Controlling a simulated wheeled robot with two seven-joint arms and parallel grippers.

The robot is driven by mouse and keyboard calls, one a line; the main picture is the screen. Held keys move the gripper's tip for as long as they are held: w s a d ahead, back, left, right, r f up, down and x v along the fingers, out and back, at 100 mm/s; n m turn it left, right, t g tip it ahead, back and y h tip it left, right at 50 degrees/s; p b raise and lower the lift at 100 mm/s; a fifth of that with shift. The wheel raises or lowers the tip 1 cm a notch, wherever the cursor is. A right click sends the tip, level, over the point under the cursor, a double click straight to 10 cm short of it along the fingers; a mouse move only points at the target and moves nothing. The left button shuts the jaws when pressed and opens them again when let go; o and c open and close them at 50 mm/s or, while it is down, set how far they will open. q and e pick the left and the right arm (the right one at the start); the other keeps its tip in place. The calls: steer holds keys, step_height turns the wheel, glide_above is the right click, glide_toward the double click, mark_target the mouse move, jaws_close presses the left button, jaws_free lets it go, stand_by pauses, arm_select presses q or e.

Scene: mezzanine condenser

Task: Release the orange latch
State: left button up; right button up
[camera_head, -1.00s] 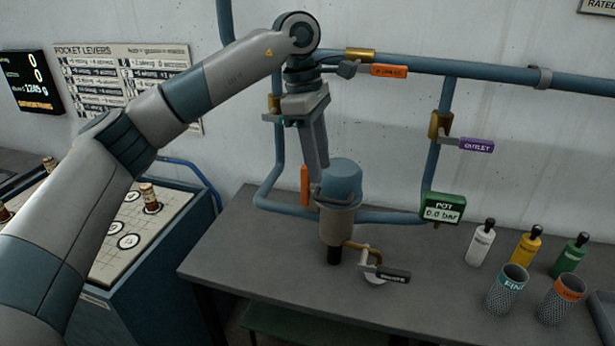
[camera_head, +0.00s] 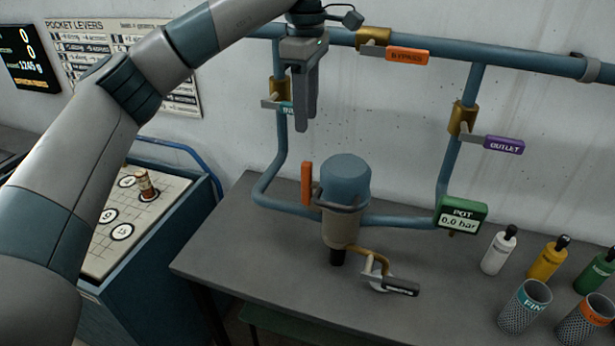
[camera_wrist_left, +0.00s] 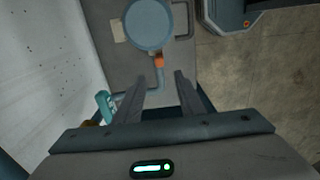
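The orange latch (camera_head: 307,183) stands upright on the left side of the blue-lidded pot (camera_head: 346,180), on the grey bench. In the left wrist view the latch (camera_wrist_left: 159,62) shows as a small orange end beside the round blue lid (camera_wrist_left: 148,24). My left gripper (camera_head: 305,124) points down, above and a little left of the pot, apart from the latch. In the left wrist view its two fingers (camera_wrist_left: 162,82) are spread with nothing between them. My right gripper is in neither view.
Blue pipes run around the pot, with an orange bypass handle (camera_head: 407,55), a purple outlet handle (camera_head: 504,144) and a teal handle (camera_head: 287,107) close to my left gripper. A pressure display (camera_head: 462,217) reads 0.0 bar. Bottles and mesh cups stand at right.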

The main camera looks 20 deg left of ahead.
mark_target(307, 179)
arm_select(q)
step_height(307, 179, down, 16)
steer(key=p, duration=0.6)
steer(key=shift+w+f, duration=0.1)
steer(key=shift+f, duration=0.7)
jaws_close()
